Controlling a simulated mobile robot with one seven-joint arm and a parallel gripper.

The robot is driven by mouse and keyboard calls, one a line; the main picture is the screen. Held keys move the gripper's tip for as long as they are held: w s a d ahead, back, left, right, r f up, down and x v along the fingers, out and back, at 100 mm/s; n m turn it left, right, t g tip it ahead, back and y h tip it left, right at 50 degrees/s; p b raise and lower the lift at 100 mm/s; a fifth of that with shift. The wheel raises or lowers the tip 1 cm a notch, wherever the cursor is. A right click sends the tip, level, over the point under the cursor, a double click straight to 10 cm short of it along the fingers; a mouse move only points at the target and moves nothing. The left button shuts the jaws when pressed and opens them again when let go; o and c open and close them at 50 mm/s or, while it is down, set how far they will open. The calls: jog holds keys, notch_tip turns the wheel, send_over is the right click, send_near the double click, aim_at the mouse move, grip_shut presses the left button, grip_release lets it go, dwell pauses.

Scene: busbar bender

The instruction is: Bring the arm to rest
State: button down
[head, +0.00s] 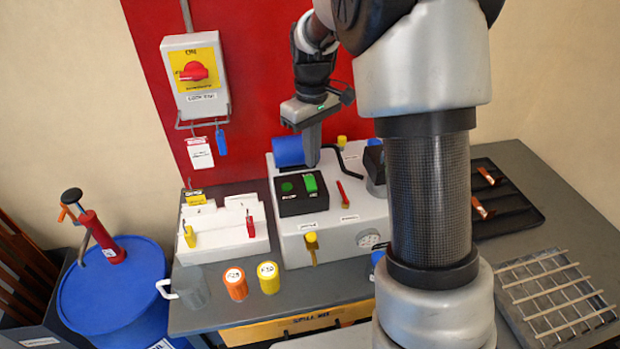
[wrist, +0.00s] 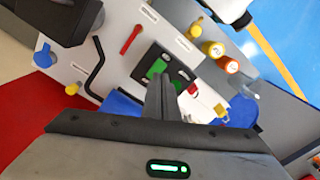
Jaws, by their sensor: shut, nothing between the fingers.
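My gripper (wrist: 160,98) is shut and empty, its two fingers together in the wrist view. In the head view my gripper (head: 312,150) points down over the back of the white bender machine (head: 345,220), beside a blue cylinder (head: 289,152). I cannot tell whether it touches anything. My arm is bent and reaches over the machine from the right. The machine bears a black panel with a green switch (head: 310,183), a red lever (head: 343,194) and a black bent rod (head: 345,163). The wrist view shows the green switch (wrist: 156,68) just past my fingertips.
A rotary switch box (head: 195,75) hangs on the red wall panel. A black tray (head: 515,212) and a grid rack (head: 555,298) lie right.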

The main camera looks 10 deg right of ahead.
jog(key=s+r+m+t, duration=0.3)
jog(key=s+r, duration=0.9)
jog(key=s+m+t, duration=0.2)
jog(key=s+m, duration=0.1)
jog(key=s, duration=1)
jog(key=shift+r+t, duration=0.3)
jog(key=shift+r, duration=0.05)
